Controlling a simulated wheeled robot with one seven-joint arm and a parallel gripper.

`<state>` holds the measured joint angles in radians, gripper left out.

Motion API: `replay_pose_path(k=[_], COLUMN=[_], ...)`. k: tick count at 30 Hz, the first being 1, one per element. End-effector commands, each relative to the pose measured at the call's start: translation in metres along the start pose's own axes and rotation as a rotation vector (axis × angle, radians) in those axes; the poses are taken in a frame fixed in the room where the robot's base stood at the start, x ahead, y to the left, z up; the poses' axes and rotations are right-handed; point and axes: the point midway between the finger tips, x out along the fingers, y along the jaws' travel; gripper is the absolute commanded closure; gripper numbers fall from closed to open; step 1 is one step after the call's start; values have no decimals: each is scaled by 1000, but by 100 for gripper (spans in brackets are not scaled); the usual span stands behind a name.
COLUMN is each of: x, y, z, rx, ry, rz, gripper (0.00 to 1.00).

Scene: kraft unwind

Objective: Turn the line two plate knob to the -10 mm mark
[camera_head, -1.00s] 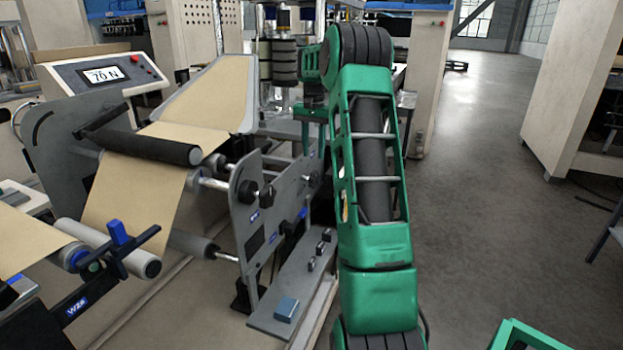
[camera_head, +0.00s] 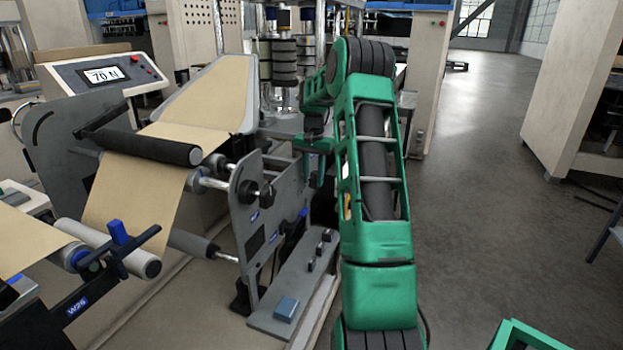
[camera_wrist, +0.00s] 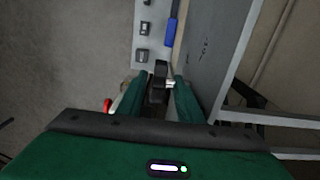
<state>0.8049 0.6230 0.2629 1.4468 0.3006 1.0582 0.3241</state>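My gripper (camera_wrist: 158,98) is open in the wrist view, its two green fingers apart. A dark knob-like part (camera_wrist: 161,70) shows between and just beyond the fingertips; I cannot tell whether they touch it. In the head view my gripper (camera_head: 316,165) points down beside the upright grey side plate (camera_head: 262,222), at its far end, partly hidden by my arm. No -10 mm mark is readable, and I cannot tell which knob belongs to line two.
A grey ledge (camera_head: 268,316) with small black switches and a blue block (camera_head: 286,308) runs along the plate's foot. A brown web (camera_head: 135,195) passes over rollers at left. A panel (camera_head: 103,75) reads 70 N. The floor at right (camera_head: 490,190) is mostly open.

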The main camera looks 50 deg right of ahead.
Motion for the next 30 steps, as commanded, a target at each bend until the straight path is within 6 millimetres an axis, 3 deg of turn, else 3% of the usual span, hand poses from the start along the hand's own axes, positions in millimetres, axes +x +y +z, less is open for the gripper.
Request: replay_pose_path(k=[3,7,8,19,30], x=[0,0,0,-2,-1], y=[0,0,0,-1,-5], z=[0,0,0,0,7], rx=[0,0,0,-4,-9], ry=[0,0,0,44,273], rz=[0,0,0,-3,-5], gripper=[67,98,100,100,100])
